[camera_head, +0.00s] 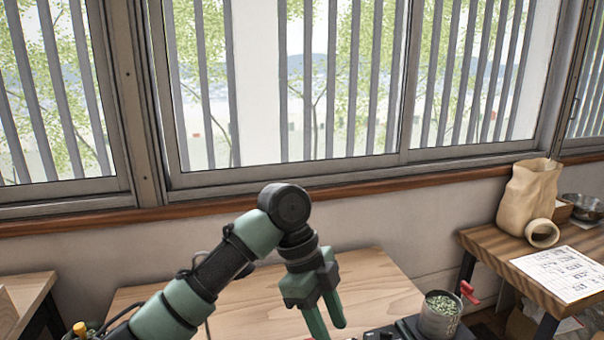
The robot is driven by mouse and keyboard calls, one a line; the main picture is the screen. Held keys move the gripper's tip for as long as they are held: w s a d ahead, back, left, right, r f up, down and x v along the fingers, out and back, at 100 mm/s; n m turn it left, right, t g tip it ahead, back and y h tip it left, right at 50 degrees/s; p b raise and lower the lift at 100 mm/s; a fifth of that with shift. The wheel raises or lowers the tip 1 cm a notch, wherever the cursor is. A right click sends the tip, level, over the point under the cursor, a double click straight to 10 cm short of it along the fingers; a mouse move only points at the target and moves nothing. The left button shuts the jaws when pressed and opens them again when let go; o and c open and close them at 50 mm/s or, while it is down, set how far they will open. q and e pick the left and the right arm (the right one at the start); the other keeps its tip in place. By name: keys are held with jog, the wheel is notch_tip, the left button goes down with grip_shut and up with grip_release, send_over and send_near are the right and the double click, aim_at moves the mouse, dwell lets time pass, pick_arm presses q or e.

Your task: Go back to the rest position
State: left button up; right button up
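My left arm comes in from the lower left, bends at a dark joint and points down. Its green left gripper (332,328) hangs over the right part of the wooden table (250,298). The two fingers stand a little apart with nothing seen between them, and the lower fingertip is near the picture's bottom edge. My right gripper is not in view.
A metal cup of green beans (438,318) stands on dark equipment right of the gripper, beside a red handle (469,292). A side table (490,246) at right holds a paper bag (528,195), a printed sheet (560,272) and a bowl (582,206). Windows line the back wall.

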pick_arm(q)
jog(key=s+a+f+n+t+h, duration=0.15)
jog(key=s+f+n, duration=0.3)
jog(key=f, duration=0.55)
jog(key=s+a+f+n+t+h, duration=0.1)
jog(key=s+a+f+n+t, duration=0.2)
jog(key=f+n, duration=0.5)
jog(key=s+a+f+n+t+y, duration=0.1)
jog(key=s+a+f+n+y, duration=0.3)
jog(key=s+a, duration=0.5)
jog(key=s+a+f+n+y, duration=0.2)
jog(key=s+a+f+n, duration=0.25)
jog(key=s+a, duration=0.55)
notch_tip(320, 180, down, 31)
jog(key=a+g+b, duration=0.1)
jog(key=a+b, duration=0.1)
jog(key=b, duration=0.4)
jog(key=s+a+f+b, duration=0.1)
jog(key=s+f+b, duration=0.1)
jog(key=s+f, duration=0.6)
jog(key=s+a+f+g+b, duration=0.1)
jog(key=s+f+b, duration=0.1)
jog(key=s+f, duration=0.6)
notch_tip(320, 180, down, 4)
jog(key=shift+s+a+f, duration=0.2)
jog(key=shift+a+f, duration=0.05)
jog(key=shift+a, duration=0.15)
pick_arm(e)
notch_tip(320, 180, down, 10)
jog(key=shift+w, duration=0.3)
